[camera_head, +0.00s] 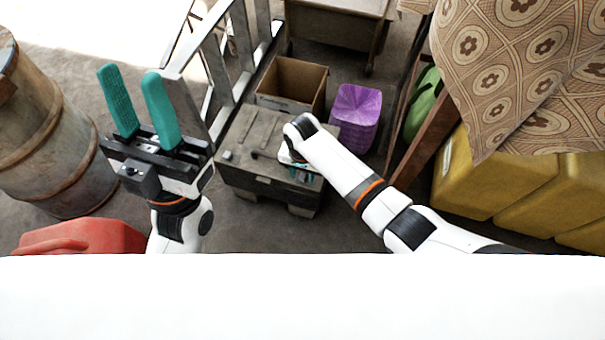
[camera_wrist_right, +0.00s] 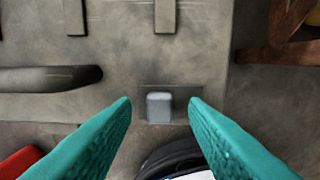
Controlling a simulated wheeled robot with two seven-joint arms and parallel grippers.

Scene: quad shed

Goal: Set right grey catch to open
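A grey-brown box (camera_head: 250,140) with a flat lid stands on the floor in the middle of the head view. The right grey catch (camera_wrist_right: 159,107) is a small light-grey block on a darker plate near the box's edge. My right gripper (camera_wrist_right: 159,101) is open, its teal fingers on either side of the catch with gaps visible. In the head view my right arm hides this catch. Another small grey catch (camera_head: 227,155) shows at the box's left front. My left gripper (camera_head: 130,74) is open and empty, raised at the left, away from the box.
An open cardboard box (camera_head: 291,84) and a purple basket (camera_head: 355,108) stand behind the box. A metal ladder-like frame (camera_head: 222,65) is at its left. A barrel (camera_head: 50,130) and red container (camera_head: 80,238) are further left. Yellow containers (camera_head: 480,180) stand at right.

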